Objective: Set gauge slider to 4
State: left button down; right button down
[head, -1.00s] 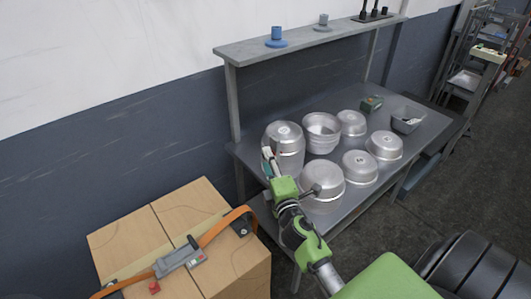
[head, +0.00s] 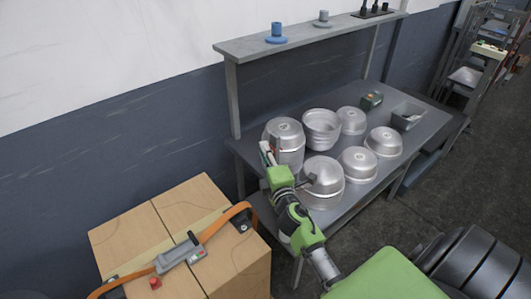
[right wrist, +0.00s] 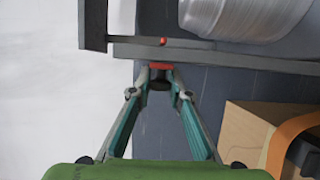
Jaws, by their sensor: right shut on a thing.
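My right gripper (head: 267,158) is at the left end of the metal table, beside the leftmost stack of pans. In the right wrist view its two fingers (right wrist: 160,72) converge on a small orange-red piece, which looks like the gauge slider (right wrist: 160,66). The gripper is shut on it. The piece sits at the edge of a grey bar (right wrist: 230,55), with a small red dot above it. No scale or numbers can be read, so the slider's setting cannot be told. My left gripper is not in view.
Upturned metal pans (head: 322,175) and a pan stack (head: 284,135) stand close to the right gripper on the table (head: 420,135). A grey shelf (head: 300,36) runs above. Strapped cardboard boxes (head: 200,205) stand at the lower left.

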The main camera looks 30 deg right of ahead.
notch_tip(320, 180, down, 10)
jog(key=b, duration=0.9)
jog(key=shift+r, duration=0.25)
jog(key=c, duration=1.9)
grip_release()
jog(key=v, duration=1.2)
jog(key=shift+r, duration=0.1)
